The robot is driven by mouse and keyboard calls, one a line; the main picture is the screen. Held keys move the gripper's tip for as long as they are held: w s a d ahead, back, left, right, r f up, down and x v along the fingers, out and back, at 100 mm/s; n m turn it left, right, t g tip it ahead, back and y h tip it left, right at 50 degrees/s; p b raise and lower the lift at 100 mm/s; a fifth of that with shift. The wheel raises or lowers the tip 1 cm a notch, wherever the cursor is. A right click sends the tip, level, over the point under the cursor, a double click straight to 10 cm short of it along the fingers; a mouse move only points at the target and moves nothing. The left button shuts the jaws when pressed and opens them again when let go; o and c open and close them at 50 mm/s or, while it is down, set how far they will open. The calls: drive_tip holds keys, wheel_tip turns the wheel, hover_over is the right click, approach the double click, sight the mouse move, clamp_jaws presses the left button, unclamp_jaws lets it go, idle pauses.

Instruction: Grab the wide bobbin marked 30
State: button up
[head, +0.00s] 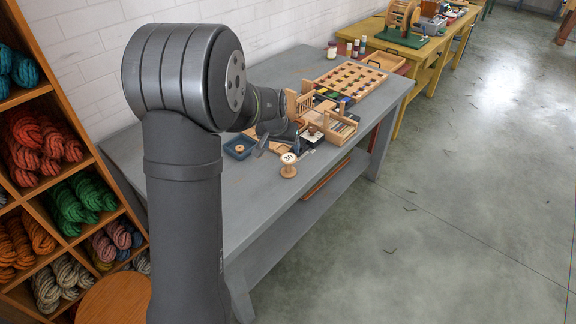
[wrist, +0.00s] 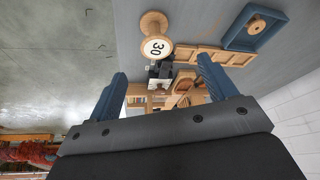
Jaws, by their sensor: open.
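The wide wooden bobbin marked 30 (head: 288,165) stands upright on the grey table (head: 240,205) near its front edge. In the wrist view the bobbin (wrist: 156,46) shows its white label with the number 30, beyond and between the fingertips. My gripper (wrist: 160,80) is open and empty, with its two blue fingers apart. The bobbin is clear of both fingers. In the head view my gripper (head: 262,148) is small and partly hidden by my arm, just left of and behind the bobbin.
A blue tray (wrist: 254,27) with a wooden piece in it lies near the bobbin. Wooden racks (head: 340,128) and a compartmented wooden tray (head: 349,80) stand farther along the table. The table around the bobbin's near side is bare. Shelves of wool skeins (head: 85,200) stand at left.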

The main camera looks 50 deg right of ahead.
sight(285, 160)
drive_tip(key=x, duration=1)
drive_tip(key=shift+s+d+x, duration=0.15)
drive_tip(key=shift+x, duration=1.1)
drive_tip(key=shift+s+d+x, duration=0.1)
drive_tip(key=shift+s+x, duration=0.05)
drive_tip(key=shift+x, duration=1.15)
drive_tip(key=shift+r, duration=0.1)
drive_tip(key=c, duration=1.1)
